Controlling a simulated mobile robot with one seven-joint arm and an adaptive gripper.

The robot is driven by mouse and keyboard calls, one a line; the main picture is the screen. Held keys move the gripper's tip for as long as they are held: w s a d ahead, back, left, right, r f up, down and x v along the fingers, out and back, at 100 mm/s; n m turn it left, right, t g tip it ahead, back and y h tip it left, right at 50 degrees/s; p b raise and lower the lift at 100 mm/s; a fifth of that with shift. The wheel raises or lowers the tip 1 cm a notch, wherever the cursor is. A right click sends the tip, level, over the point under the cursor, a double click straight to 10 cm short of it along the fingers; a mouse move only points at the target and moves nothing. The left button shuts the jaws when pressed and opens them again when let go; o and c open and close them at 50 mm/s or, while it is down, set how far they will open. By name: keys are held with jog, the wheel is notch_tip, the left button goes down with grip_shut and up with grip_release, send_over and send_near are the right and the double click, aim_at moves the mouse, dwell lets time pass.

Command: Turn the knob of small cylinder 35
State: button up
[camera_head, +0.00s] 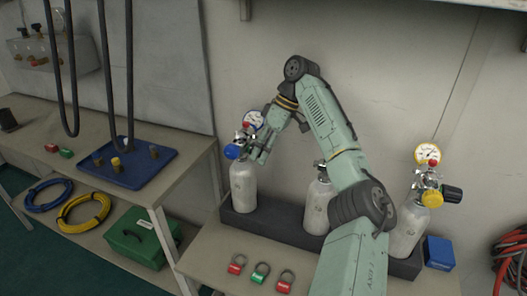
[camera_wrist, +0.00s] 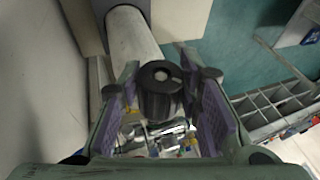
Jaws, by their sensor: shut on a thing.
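Three small grey cylinders stand in a dark rack: the left cylinder (camera_head: 243,188), the middle cylinder (camera_head: 318,207) and the right cylinder (camera_head: 408,230). No number is readable on them. The head view hides this knob behind the fingers. My arm partly covers the middle and right cylinders.
The dark rack (camera_head: 268,226) sits on a bench, with red and green padlocks (camera_head: 260,273) in front. A blue box (camera_head: 438,252) is at its right. A blue tray (camera_head: 130,168) lies on the left bench, below hanging hoses (camera_head: 130,75).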

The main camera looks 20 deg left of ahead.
jog(key=shift+a, duration=0.1)
jog(key=o, duration=1.2)
jog(key=v, duration=0.7)
jog(key=shift+r, duration=0.2)
jog(key=shift+w, duration=0.1)
